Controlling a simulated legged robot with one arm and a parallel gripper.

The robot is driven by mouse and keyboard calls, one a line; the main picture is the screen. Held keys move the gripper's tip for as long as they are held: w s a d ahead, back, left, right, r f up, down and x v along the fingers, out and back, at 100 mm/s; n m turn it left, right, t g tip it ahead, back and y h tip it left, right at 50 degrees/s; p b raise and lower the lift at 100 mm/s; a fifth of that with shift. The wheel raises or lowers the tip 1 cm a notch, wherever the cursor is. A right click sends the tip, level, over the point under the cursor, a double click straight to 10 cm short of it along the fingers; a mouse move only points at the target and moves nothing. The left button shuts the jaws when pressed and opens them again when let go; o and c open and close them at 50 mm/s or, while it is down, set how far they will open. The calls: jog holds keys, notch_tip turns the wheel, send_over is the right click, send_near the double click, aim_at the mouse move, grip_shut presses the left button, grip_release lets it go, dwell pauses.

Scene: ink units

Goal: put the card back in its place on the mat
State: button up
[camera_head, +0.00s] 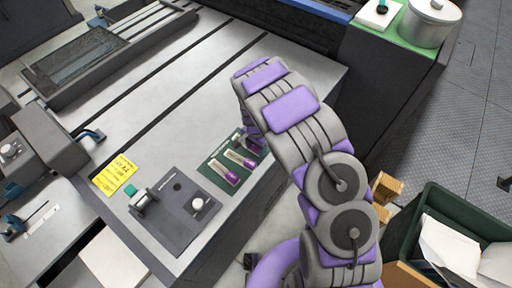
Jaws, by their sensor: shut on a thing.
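My gripper (251,138) is at the end of my bent arm, low over the upper right of a small dark green mat (211,176). My own arm covers most of it. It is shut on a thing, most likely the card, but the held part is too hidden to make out. On the mat lie two pale strips with purple ends, one nearer (223,172) and one farther (241,159), side by side and apart. The mat's right edge is partly behind my arm.
A dark panel with a white knob (198,204) and a teal-tipped lever (137,196) stands left of the mat. A yellow note (115,174) lies beyond it. A green bin (447,204) with papers is at right. The grey tabletop (200,110) is clear behind the mat.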

jog(key=shift+a, duration=0.1)
jog(key=o, duration=0.7)
jog(key=shift+c, duration=0.2)
jog(key=o, duration=0.5)
jog(key=shift+d+r, duration=0.1)
jog(key=shift+d, duration=0.5)
jog(key=shift+c, duration=0.2)
jog(key=shift+a, duration=0.15)
jog(key=shift+a+r, duration=0.1)
jog(key=shift+a, duration=0.05)
jog(key=shift+a+r, duration=0.15)
jog(key=shift+r, duration=0.1)
notch_tip(320, 180, up, 12)
jog(key=p, duration=0.2)
jog(key=shift+f, duration=0.25)
